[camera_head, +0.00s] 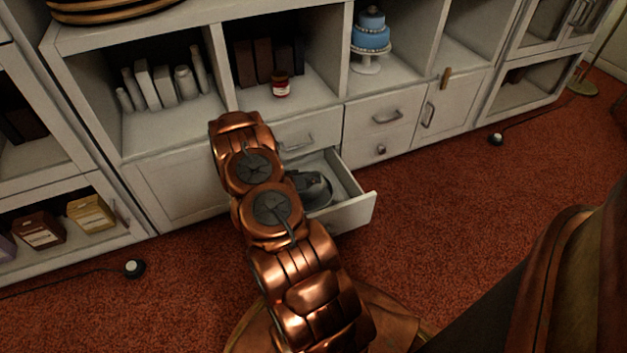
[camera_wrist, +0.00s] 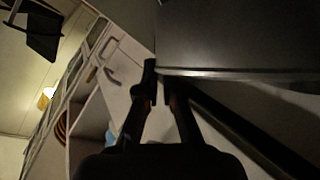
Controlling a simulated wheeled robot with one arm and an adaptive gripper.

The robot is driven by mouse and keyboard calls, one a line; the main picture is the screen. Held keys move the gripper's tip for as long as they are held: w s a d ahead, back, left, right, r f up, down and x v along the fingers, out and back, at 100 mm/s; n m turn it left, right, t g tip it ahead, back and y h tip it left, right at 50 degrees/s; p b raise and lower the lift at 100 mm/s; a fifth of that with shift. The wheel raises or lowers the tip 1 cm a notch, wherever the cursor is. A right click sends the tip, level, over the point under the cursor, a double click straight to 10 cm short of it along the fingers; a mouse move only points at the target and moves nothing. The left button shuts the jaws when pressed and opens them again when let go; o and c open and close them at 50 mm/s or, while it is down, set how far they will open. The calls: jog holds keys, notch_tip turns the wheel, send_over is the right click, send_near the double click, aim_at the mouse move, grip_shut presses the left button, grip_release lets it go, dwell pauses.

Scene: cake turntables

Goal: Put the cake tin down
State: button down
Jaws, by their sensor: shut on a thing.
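The cake tin (camera_head: 319,194) is a grey, rounded metal thing, partly visible inside the open lower drawer (camera_head: 352,212) of the white cabinet. My gripper (camera_head: 306,181) is at the tin, inside the drawer opening; my copper arm hides part of both. In the wrist view, my gripper (camera_wrist: 161,88) has its fingers close together at the edge of a large dark grey metal surface, which looks like the tin (camera_wrist: 235,38). My gripper is shut on the tin. I cannot tell whether the tin touches the drawer floor.
The white cabinet has a shelf with pale books and vases (camera_head: 160,86), a red jar (camera_head: 280,85) and a blue tiered cake (camera_head: 371,32) on a white stand (camera_head: 366,62). Boxes (camera_head: 92,213) sit in a low left compartment. Red carpet (camera_head: 450,220) lies clear right of the drawer.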

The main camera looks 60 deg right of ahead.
jog(key=c, duration=1.3)
grip_release()
jog(key=shift+r, duration=0.1)
jog(key=shift+w+a+r, duration=0.1)
jog(key=shift+a+r, duration=0.1)
jog(key=shift+r, duration=0.15)
jog(key=p+v, duration=0.3)
jog(key=v, duration=0.8)
jog(key=shift+a, duration=0.25)
jog(key=shift+w, duration=0.15)
